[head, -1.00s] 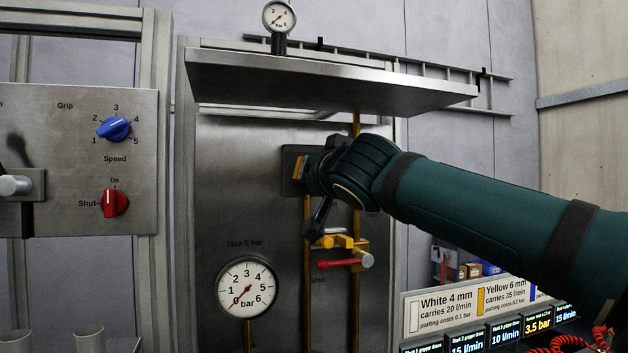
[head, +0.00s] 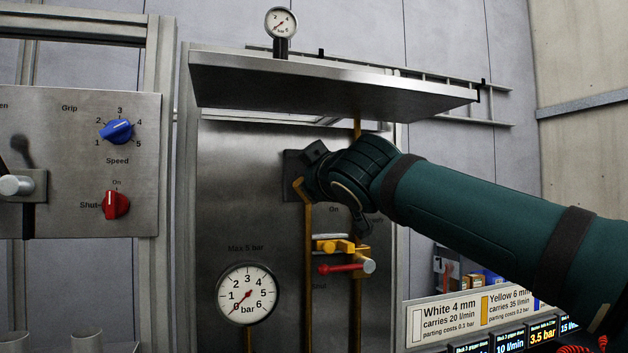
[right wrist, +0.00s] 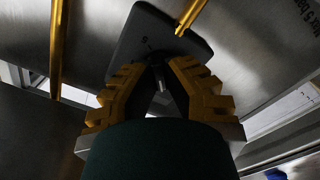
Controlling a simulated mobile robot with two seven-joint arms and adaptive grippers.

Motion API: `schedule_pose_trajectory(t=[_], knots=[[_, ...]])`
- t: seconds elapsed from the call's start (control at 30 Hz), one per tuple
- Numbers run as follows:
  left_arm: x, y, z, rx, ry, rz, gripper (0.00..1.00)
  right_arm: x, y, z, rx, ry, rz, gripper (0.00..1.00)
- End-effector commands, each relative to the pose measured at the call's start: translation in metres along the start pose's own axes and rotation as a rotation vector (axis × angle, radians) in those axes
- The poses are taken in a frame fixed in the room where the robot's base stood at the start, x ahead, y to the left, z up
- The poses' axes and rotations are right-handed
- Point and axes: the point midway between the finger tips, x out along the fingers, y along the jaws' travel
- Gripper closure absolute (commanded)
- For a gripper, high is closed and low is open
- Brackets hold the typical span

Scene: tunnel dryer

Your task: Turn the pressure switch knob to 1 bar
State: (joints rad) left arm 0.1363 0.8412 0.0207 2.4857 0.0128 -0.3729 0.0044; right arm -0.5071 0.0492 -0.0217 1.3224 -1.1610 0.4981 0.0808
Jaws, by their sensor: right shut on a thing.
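The pressure switch's dark square plate (head: 293,178) is on the steel panel, partly behind my right gripper (head: 310,178). In the right wrist view the plate (right wrist: 138,38) lies straight ahead, and the yellow-padded fingers of the gripper (right wrist: 157,66) close together at its middle. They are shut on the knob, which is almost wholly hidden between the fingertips. The knob's setting cannot be read. The large round gauge (head: 247,293), under "Max 5 bar", has its red needle at the low end, near 0. My left gripper is not in view.
A steel shelf (head: 330,85) juts out above my right arm, with a small gauge (head: 281,22) on top. Yellow pipes and a red-handled valve (head: 342,267) sit just below the gripper. A panel at left carries a blue knob (head: 117,131) and a red knob (head: 116,205).

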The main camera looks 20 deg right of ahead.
Motion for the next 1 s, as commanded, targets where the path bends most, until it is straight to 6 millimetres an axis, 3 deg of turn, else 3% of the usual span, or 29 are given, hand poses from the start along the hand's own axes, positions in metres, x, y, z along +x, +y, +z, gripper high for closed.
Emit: schedule_pose_trajectory(t=[1.0], knots=[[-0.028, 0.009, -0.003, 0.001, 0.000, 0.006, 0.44, -0.001, 0.000, -0.001, -0.966, 0.002, 0.003, 1.00]])
